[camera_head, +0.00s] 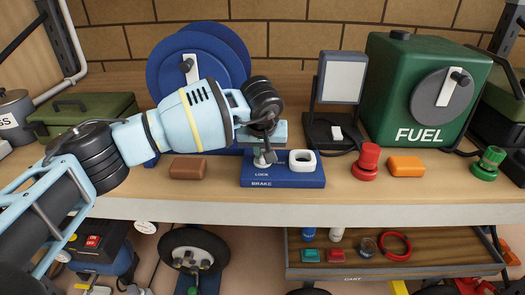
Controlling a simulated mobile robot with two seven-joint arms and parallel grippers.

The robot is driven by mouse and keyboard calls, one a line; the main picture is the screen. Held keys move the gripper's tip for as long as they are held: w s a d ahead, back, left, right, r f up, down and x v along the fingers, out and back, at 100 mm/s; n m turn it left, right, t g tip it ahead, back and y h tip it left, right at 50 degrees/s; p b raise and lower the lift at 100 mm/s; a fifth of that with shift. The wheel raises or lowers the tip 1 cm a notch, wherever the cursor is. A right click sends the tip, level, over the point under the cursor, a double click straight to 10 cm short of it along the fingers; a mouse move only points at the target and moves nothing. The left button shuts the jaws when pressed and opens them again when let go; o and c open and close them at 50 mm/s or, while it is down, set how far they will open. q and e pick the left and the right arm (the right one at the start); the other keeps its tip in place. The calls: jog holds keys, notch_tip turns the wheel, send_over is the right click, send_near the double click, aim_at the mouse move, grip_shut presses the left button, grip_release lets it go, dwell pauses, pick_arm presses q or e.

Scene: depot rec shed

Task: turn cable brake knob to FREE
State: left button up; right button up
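The blue brake block (285,180) stands near the bench's front edge, with LOCK and BRAKE lettered on its front. A small grey knob or lever (265,158) shows on its left part, above LOCK. A white ring-shaped piece (302,168) sits on its right part. My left gripper (264,132) is right above and behind the grey knob and overlaps its top. I cannot tell whether the fingers are closed on it. No FREE lettering is visible; the arm covers the back of the block. My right gripper is out of view.
A blue cable reel (160,68) stands behind my arm. A brown block (188,168) lies left of the brake. To the right are a small screen (342,78), a red knob (368,160), an orange block (406,166) and the green FUEL tank (395,85). A cart (395,271) is below.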

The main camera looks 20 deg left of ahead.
pick_arm(q)
grip_shut()
